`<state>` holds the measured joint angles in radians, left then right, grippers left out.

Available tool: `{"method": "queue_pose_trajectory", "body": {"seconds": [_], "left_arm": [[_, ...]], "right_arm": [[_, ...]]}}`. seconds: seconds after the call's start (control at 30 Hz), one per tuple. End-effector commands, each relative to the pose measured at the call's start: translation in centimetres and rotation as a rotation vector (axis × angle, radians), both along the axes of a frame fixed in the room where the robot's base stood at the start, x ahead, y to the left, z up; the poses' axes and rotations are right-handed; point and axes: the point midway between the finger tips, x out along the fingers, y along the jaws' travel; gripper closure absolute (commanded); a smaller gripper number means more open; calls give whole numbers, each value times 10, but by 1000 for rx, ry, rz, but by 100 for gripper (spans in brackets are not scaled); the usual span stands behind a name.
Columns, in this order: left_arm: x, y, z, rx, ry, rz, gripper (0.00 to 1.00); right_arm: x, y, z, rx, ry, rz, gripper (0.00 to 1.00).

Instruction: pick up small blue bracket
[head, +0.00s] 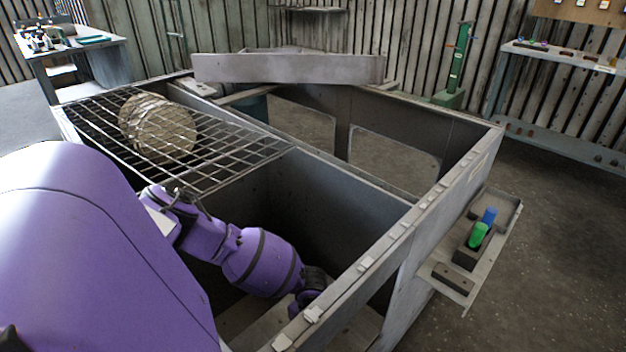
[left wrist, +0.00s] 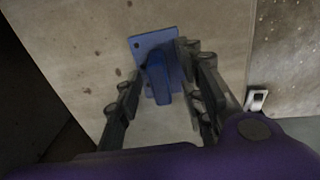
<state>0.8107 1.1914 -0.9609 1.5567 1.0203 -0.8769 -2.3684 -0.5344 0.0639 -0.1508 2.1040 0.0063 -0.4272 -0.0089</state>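The small blue bracket (left wrist: 157,65) shows in the left wrist view, a blue plate with a raised part, on a pale, spotted surface. My left gripper (left wrist: 161,66) is open, with its fingers on either side of the bracket. The right-hand finger is very near the bracket or touching it; a gap shows on the left-hand side. In the head view my left arm reaches down into the grey housing (head: 372,198), and its gripper is mostly hidden near the front wall. The bracket is not visible in the head view. My right gripper is in neither view.
A wire grate (head: 237,158) with a round woven bundle (head: 158,127) covers part of the housing top. The housing's front wall (head: 440,205) stands beside my left gripper. A side ledge (head: 451,277) holds green (head: 479,236) and blue (head: 489,216) pieces. Floor is clear at right.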

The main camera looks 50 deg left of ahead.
Motion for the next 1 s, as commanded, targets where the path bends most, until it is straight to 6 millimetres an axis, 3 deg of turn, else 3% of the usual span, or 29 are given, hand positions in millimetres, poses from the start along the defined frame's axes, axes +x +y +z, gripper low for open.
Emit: {"method": "queue_pose_trajectory", "body": {"seconds": [0.13,0.4,0.77,1.0], "left_arm": [[1,0,2,0,-3,0,67],[1,0,2,0,-2,0,100],[1,0,4,0,-2,0,100],[2,0,27,1,-5,0,100]], "right_arm": [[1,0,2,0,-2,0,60],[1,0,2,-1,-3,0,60],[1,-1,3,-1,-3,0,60],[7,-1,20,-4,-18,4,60]]}}
